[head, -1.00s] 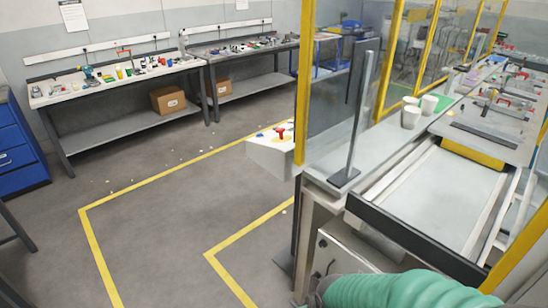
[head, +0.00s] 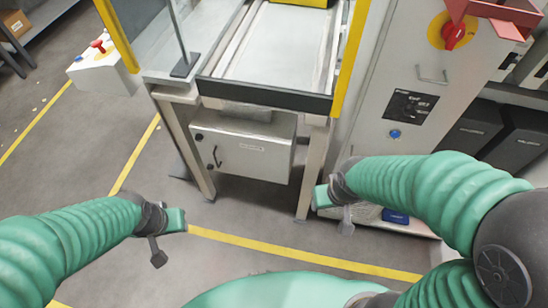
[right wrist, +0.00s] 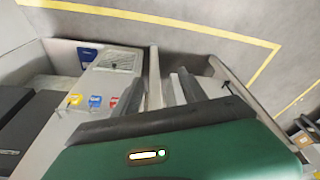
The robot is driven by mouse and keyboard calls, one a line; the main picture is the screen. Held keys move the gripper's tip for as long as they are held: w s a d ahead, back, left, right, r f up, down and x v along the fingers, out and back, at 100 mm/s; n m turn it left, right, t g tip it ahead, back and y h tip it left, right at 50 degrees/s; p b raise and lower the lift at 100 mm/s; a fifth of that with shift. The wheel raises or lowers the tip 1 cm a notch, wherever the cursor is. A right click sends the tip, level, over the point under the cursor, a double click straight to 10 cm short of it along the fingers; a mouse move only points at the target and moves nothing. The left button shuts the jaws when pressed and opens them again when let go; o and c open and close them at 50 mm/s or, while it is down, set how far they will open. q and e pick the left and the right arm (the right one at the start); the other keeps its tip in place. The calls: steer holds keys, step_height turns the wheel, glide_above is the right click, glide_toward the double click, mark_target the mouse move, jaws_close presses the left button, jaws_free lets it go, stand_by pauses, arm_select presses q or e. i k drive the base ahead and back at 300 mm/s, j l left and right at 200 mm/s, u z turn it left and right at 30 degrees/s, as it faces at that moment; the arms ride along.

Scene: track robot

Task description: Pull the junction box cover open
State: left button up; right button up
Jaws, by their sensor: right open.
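The junction box (head: 243,147) is a pale grey metal box under the conveyor frame in the head view. Its front cover looks shut, with a dark curved handle (head: 215,157) near its left side and a small label. My left gripper (head: 177,219) is low, left of and below the box, apart from it; its jaws cannot be made out. My right gripper (head: 322,197) is open, to the right of and below the box, apart from the handle. In the right wrist view my green gripper body (right wrist: 180,155) fills the bottom.
Conveyor legs (head: 184,150) flank the box, the right one (head: 316,170) close to my right gripper. A grey control cabinet (head: 385,75) with a red rotary switch (head: 453,35) stands at right. Yellow floor lines (head: 300,254) cross open floor.

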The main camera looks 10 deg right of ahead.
mark_target(247, 156)
steer(key=i+j+u, duration=0.1)
steer(key=j+u, duration=0.2)
steer(key=i+j+u, duration=0.1)
steer(key=j+u, duration=0.2)
steer(key=i+j+u, duration=0.1)
steer(key=j+u, duration=0.2)
